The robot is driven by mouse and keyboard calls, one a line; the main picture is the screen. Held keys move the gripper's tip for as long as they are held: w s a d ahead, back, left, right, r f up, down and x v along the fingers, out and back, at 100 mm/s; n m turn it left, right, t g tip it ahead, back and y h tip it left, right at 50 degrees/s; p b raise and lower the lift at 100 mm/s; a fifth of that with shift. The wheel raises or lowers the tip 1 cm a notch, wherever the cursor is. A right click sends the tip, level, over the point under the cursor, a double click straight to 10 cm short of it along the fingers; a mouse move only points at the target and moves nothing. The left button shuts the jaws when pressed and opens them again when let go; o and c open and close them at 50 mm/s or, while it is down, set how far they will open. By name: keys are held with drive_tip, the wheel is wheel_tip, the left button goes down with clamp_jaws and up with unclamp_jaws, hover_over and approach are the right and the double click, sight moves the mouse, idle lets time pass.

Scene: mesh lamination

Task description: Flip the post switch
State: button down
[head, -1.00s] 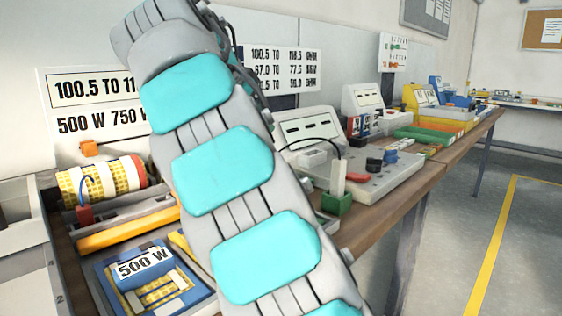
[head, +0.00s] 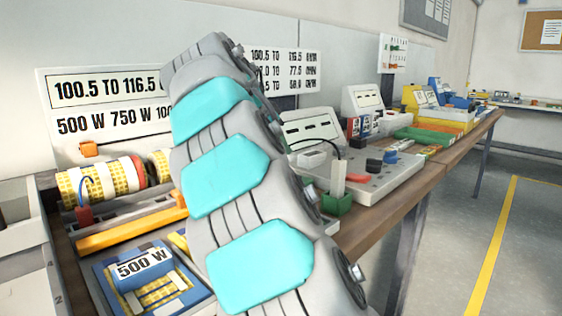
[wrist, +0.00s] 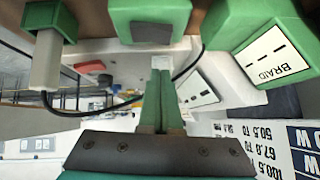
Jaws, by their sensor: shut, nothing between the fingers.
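My gripper (wrist: 161,66) shows in the wrist view with its green fingers shut together and nothing between them. In the head view it is hidden by my own arm. A green block with a pale upright post (head: 338,178) and a black cable stands at the front of the grey bench unit (head: 372,186). A similar post on a green base (wrist: 46,58) is at the left of the wrist view. Another green block (wrist: 150,22) lies just beyond the fingertips, apart from them in the picture. I cannot tell which part is the post switch.
A green block labelled BRAID (wrist: 268,52) is at the right of the wrist view. The black cable (wrist: 105,107) passes behind my fingers. A blue 500 W unit (head: 150,280) and yellow rolls (head: 100,182) are at the left. The floor right of the bench is clear.

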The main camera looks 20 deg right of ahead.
drive_tip(key=shift+w+f, duration=0.1)
drive_tip(key=shift+f, duration=0.8)
drive_tip(key=shift+w+f, duration=0.2)
drive_tip(key=shift+f, duration=0.9)
drive_tip(key=shift+s+a+f, duration=0.1)
drive_tip(key=shift+s+f, duration=0.05)
